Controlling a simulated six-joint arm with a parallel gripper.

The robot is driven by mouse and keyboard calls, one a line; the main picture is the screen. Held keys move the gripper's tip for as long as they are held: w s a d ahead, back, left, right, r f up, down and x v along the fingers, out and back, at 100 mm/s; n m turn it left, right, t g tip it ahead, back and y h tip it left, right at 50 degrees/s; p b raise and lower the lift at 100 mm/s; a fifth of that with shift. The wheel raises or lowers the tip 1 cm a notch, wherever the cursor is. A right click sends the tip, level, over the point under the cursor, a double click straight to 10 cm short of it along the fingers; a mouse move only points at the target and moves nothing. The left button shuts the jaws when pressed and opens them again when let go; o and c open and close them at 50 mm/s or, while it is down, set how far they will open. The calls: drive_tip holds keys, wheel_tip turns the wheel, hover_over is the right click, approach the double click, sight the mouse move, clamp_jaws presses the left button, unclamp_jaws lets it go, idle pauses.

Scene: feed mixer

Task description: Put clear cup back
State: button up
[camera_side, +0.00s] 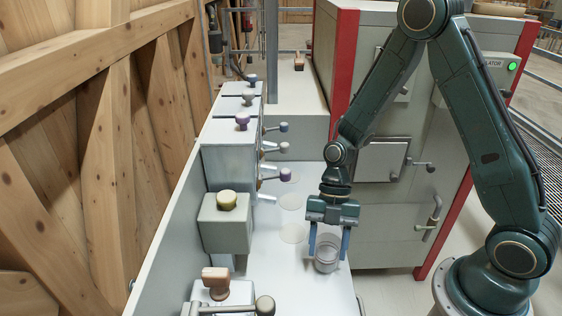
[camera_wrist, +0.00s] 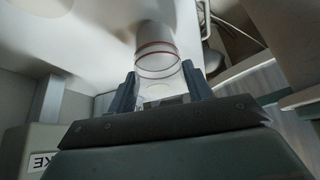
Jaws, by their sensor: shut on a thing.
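The clear cup (camera_side: 326,254) is a see-through cylinder at the front of the white work surface (camera_side: 290,270), near its right edge. It looks upright. My gripper (camera_side: 329,246) points down and is shut on the cup, with one blue finger on each side. In the wrist view the cup (camera_wrist: 158,58) shows a red ring around it and sits between the fingers of my gripper (camera_wrist: 168,88). Whether its base touches the surface cannot be told.
Pale round marks (camera_side: 293,233) lie on the surface left of the cup. A grey cabinet (camera_side: 405,235) stands at right.

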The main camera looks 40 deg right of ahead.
drive_tip(key=shift+f, duration=0.45)
drive_tip(key=shift+f, duration=0.15)
drive_tip(key=o, duration=1.1)
drive_tip(key=shift+r, duration=0.25)
drive_tip(key=v, duration=1.2)
drive_tip(key=shift+s, duration=0.1)
